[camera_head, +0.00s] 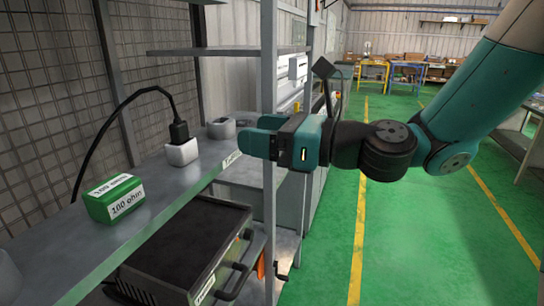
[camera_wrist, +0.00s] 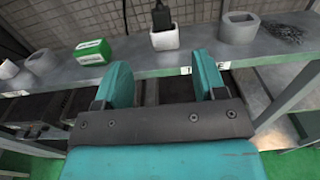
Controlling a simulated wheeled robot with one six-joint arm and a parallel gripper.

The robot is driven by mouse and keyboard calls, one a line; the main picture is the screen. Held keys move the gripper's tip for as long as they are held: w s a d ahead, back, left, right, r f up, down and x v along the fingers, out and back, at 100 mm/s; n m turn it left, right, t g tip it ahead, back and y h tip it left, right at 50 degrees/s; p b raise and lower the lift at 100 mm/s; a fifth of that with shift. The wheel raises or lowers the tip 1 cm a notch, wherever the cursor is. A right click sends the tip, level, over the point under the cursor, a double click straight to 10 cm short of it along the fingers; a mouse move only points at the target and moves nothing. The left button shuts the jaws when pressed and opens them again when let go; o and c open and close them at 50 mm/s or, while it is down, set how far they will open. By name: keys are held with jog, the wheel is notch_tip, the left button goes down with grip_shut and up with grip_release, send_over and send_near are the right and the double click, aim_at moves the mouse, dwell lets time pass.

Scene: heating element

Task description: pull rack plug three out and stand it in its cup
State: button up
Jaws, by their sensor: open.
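A black plug (camera_head: 179,131) with a black cable stands upright in a white cup (camera_head: 182,153) on the grey shelf. In the wrist view the plug (camera_wrist: 161,16) and white cup (camera_wrist: 164,39) are beyond my fingers, near the middle. No number is readable on the plug. A grey cup (camera_head: 221,128) stands to its right, and it also shows in the wrist view (camera_wrist: 239,28). My gripper (camera_head: 252,132) is open and empty, in front of the shelf edge and right of the plug. The wrist view shows its two teal fingers apart (camera_wrist: 163,73).
A green box (camera_head: 113,200) marked 100 ohm sits left of the plug. A grey cup (camera_wrist: 41,62) is farther left. A dark mesh-like pile (camera_wrist: 283,32) lies at the right. A metal post (camera_head: 269,200) stands by my gripper. A dark-topped unit (camera_head: 185,245) is below the shelf.

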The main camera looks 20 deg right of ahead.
jog(key=shift+b+v, duration=0.8)
jog(key=s+a+f+n+g+h, duration=0.4)
jog(key=s+f+n+g, duration=0.45)
jog(key=n, duration=0.95)
jog(key=s+d+f+n+g+h, duration=0.2)
jog(key=s+d+f+n+h, duration=0.2)
jog(key=s+n, duration=0.4)
jog(key=d+n+h, duration=0.1)
jog(key=n+h, duration=0.1)
jog(key=n, duration=0.4)
jog(key=shift+s+f+n, duration=0.2)
jog(key=shift+s+n, duration=0.2)
